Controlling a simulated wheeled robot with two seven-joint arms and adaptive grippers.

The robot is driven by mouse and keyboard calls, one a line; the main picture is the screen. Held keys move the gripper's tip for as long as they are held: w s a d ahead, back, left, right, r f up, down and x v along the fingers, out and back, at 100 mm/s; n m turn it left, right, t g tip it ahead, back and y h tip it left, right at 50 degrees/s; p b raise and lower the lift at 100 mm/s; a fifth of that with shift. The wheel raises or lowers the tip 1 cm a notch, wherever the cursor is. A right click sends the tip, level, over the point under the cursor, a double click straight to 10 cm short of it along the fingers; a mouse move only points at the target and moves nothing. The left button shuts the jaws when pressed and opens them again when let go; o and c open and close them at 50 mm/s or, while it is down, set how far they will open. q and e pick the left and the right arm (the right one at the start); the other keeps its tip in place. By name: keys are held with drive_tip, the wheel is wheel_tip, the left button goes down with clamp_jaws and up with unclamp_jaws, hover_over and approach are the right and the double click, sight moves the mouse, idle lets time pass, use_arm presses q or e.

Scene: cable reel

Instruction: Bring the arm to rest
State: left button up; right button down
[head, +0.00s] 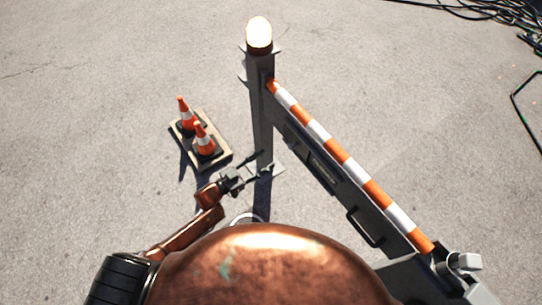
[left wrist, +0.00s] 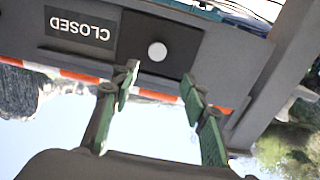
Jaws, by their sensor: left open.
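The orange-and-white striped barrier arm (head: 345,161) runs slantwise in the head view, from the lower right up to a grey post (head: 262,105) with a glowing lamp (head: 259,35). My left gripper (head: 262,164) is open and empty beside the lower part of the post. In the left wrist view my left gripper (left wrist: 160,80) has its two green-sided fingers apart. Ahead of them is a dark panel with an upside-down CLOSED sign (left wrist: 82,29) and a round white knob or button (left wrist: 157,51). Contact cannot be told. My right gripper is not in view.
Two traffic cones (head: 204,140) stand on a pallet-like base (head: 222,160) left of the post. A dark handle (head: 364,226) sits below the striped arm. Black cables (head: 470,10) lie at the far right. Open concrete surrounds these.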

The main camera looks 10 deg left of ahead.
use_arm(q)
drive_tip(key=shift+s+a, duration=0.15)
idle(0.4)
drive_tip(key=s+a+f+n+y, duration=0.1)
drive_tip(key=a+f+y, duration=0.1)
drive_tip(key=a+f, duration=0.35)
drive_tip(key=s+a+f+n+g+y, duration=0.1)
drive_tip(key=a+f+y, duration=0.15)
drive_tip(key=f, duration=0.55)
drive_tip(key=s+a+f+n+y, duration=0.1)
drive_tip(key=a+f+n+y, duration=0.15)
drive_tip(key=f, duration=0.45)
drive_tip(key=s+a+f+g+y, duration=0.3)
drive_tip(key=s+a+f, duration=0.4)
drive_tip(key=s+f, duration=0.5)
drive_tip(key=s+a+f+n+g+y, duration=0.1)
drive_tip(key=s+a+f+g, duration=0.1)
drive_tip(key=s+f, duration=0.6)
drive_tip(key=s+a+f+n+g+y, duration=0.1)
drive_tip(key=s+a+f+g, duration=0.1)
drive_tip(key=s+f, duration=0.6)
drive_tip(key=s+d+f+g, duration=0.1)
drive_tip(key=s+g, duration=0.1)
drive_tip(key=s, duration=0.9)
drive_tip(key=s+d+f+g, duration=0.1)
drive_tip(key=s+f+g, duration=0.1)
drive_tip(key=s, duration=0.9)
drive_tip(key=shift+n+g, duration=0.3)
drive_tip(key=shift+n, duration=0.05)
